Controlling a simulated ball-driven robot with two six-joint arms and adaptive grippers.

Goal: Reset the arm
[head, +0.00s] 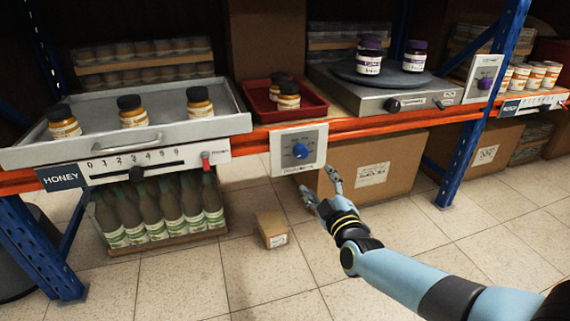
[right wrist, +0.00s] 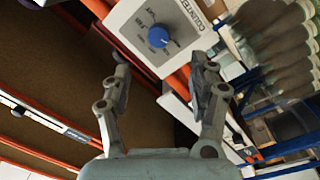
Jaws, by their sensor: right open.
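My right gripper (head: 322,190) is open and empty in the head view, in front of and just below a white panel (head: 283,160) with a blue knob (head: 300,151). The panel hangs on the front of the orange shelf beam. In the right wrist view, the open fingers (right wrist: 160,90) point toward the same panel (right wrist: 130,22) and its blue knob (right wrist: 158,36), with a gap between fingertips and knob. My right arm (head: 410,275) reaches in from the lower right. My left gripper is not in view.
A grey tray (head: 60,155) with several honey jars stands at the left. A red tray (head: 262,110) with jars sits mid-shelf. A grey turntable (head: 350,73) holds purple-lidded jars. Blue posts (head: 480,130) frame the shelf. A small box (head: 272,229) lies on the tiled floor.

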